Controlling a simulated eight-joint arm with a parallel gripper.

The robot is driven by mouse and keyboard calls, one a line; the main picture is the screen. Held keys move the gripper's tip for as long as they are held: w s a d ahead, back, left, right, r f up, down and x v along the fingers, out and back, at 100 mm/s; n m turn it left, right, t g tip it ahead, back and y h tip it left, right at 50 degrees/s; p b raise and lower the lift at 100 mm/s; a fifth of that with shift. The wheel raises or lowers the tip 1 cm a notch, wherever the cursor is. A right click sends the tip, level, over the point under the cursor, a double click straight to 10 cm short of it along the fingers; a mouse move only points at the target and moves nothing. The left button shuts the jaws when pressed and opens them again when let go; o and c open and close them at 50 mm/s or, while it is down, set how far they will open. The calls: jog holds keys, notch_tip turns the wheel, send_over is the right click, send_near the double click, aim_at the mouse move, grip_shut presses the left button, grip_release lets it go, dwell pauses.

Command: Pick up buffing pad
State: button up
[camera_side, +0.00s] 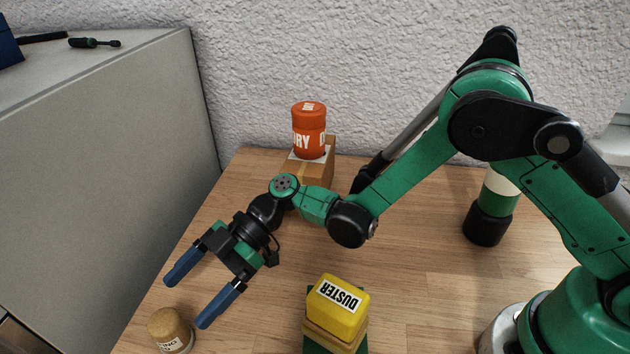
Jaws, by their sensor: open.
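No thing in view can be told for sure as the buffing pad. A round tan item with a white label (171,331) is at the bottom left of the table; the readable part of its label ends in "ING" and "AN". A yellow block labelled DUSTER (339,307) sits on a tan and green block at the bottom middle. My gripper (186,303) is open and empty, its two blue fingers spread and pointing down-left. The fingertips are just above the round tan item in the picture, with no visible contact. The yellow block is to the gripper's right.
A red-orange labelled canister (309,131) stands on a cardboard box (318,172) at the back. A grey cabinet (110,150) borders the table's left side, with dark tools on top. The wooden table (420,280) is clear at the centre right.

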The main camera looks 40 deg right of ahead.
aim_at(174, 313)
jog(key=shift+x, duration=2.65)
grip_shut()
